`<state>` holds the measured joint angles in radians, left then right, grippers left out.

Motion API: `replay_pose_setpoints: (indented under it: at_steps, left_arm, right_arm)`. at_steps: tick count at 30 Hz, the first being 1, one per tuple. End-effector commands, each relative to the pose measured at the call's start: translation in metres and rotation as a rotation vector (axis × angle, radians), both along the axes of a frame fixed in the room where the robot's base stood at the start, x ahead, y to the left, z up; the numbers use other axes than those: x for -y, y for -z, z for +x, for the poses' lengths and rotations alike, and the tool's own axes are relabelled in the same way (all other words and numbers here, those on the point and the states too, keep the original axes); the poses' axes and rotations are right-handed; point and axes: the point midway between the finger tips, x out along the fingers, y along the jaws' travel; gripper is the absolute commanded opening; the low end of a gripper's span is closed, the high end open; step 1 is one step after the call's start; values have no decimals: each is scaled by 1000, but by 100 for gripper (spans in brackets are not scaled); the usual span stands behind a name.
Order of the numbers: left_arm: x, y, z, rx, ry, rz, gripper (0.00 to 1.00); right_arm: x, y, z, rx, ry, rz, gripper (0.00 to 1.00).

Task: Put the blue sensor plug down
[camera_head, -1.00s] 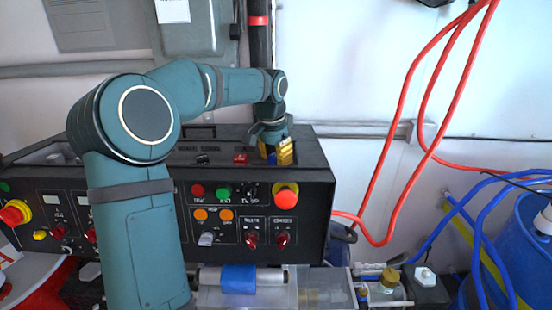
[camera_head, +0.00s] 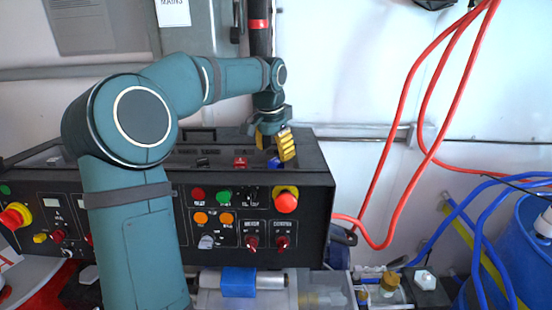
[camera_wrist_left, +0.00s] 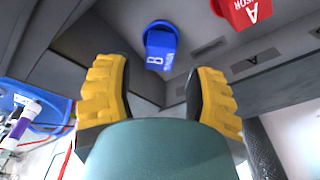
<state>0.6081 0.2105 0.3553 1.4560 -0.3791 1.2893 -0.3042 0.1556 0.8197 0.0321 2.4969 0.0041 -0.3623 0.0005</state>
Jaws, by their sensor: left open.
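The blue sensor plug (camera_head: 274,163) sits on the recessed top of the black control console, near its right end. It also shows in the left wrist view (camera_wrist_left: 161,42), with a white character on it, beyond the gap between my fingers. My left gripper (camera_head: 275,144) is just above the plug with yellow ridged fingers. In the left wrist view the fingers (camera_wrist_left: 157,75) are spread wide with nothing between them, apart from the plug. My right gripper does not show.
A red plug marked A (camera_wrist_left: 243,10) stands beside the blue one; it also shows in the head view (camera_head: 240,162). The console front (camera_head: 262,212) carries knobs and buttons. Red hoses (camera_head: 398,140) hang at the right. A blue drum (camera_head: 525,250) stands at the far right.

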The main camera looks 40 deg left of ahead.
Motion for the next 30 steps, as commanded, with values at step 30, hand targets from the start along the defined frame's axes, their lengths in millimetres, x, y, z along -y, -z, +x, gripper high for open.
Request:
replay_pose_setpoints:
  at_steps: [30]
  left_arm:
    - [-1,-84,-10,0,1,0,55]
  right_arm:
    - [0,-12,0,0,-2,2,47]
